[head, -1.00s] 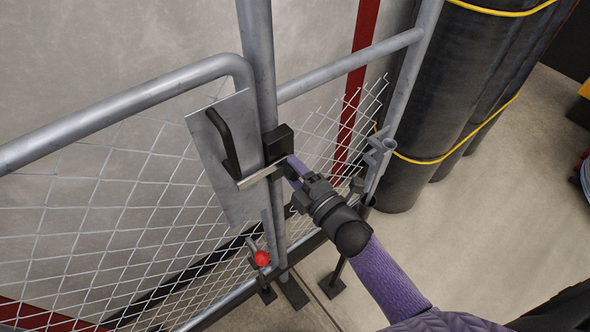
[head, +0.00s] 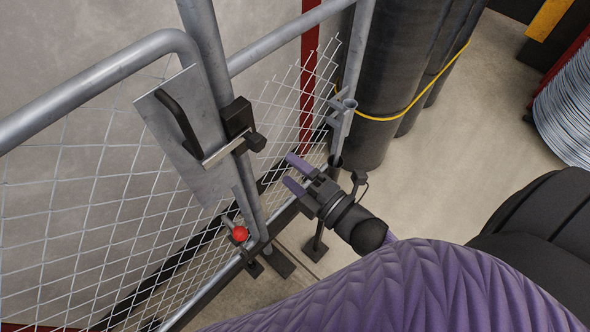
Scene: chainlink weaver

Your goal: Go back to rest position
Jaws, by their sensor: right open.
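My right gripper (head: 292,173) is open and empty. Its two purple fingers point up and left toward the gate, apart from the latch. My right arm's purple sleeve fills the bottom right. The latch (head: 238,122), a dark block with a metal bar (head: 222,151) through it, sits on the gate post. A grey plate (head: 180,140) with a black handle (head: 178,121) is fixed to the gate beside it. My left gripper is not in view.
The chain-link mesh (head: 100,210) in its grey tube frame (head: 90,80) runs across the left. A red knob (head: 240,233) sits low on the frame. Dark rolls (head: 390,80) with a yellow strap stand behind. A wire coil (head: 570,110) is at right. Open floor (head: 450,180) lies between.

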